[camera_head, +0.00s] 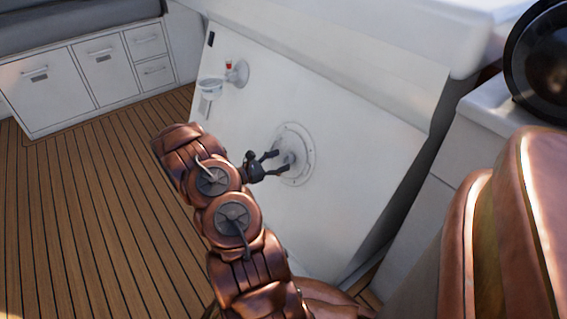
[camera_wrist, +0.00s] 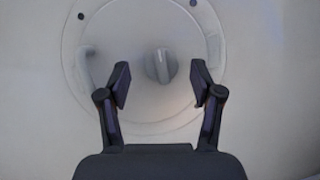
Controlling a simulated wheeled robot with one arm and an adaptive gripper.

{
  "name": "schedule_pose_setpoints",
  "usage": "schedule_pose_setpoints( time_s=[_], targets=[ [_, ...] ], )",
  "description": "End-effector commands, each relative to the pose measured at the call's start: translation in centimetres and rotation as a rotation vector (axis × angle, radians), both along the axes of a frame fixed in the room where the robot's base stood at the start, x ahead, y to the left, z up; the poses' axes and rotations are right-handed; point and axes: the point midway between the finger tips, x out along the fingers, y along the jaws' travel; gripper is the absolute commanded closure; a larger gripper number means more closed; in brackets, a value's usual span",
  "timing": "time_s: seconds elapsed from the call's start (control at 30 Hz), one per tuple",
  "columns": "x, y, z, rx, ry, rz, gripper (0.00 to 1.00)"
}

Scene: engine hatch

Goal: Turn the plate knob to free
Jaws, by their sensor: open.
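The round plate (camera_head: 305,172) sits on the white slanted hatch panel. Its knob (camera_wrist: 160,66) shows in the wrist view as a pale round knob with a raised upright grip, near the plate's middle. My gripper (camera_head: 278,164) is open in front of the plate. In the wrist view, my gripper (camera_wrist: 160,84) has one dark finger on each side of the knob, with a gap on both sides. I cannot tell how far the fingertips are from the plate. In the head view the fingers partly hide the knob.
A white fitting (camera_head: 212,88) and a small red-topped piece (camera_head: 229,66) are mounted at the panel's upper left. White drawers (camera_head: 105,62) stand at the far left. The plank floor (camera_head: 85,200) is clear. A dark round object (camera_head: 540,62) is at the upper right.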

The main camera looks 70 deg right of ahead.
Motion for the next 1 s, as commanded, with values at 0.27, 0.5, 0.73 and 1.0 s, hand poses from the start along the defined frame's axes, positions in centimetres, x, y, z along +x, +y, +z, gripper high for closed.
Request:
schedule_pose_setpoints(
  time_s=[0.27, 0.5, 0.73, 1.0],
  targets=[
    [-1.2, -1.5, -0.1, 0.001, 0.001, 0.0, 0.34],
    [-1.3, -1.6, 0.0, 0.001, 0.002, 0.0, 0.34],
    [-1.3, -1.7, 0.0, 0.001, 0.002, 0.0, 0.56],
    [-1.3, -1.7, 0.0, 0.001, 0.002, 0.0, 0.84]
  ],
)
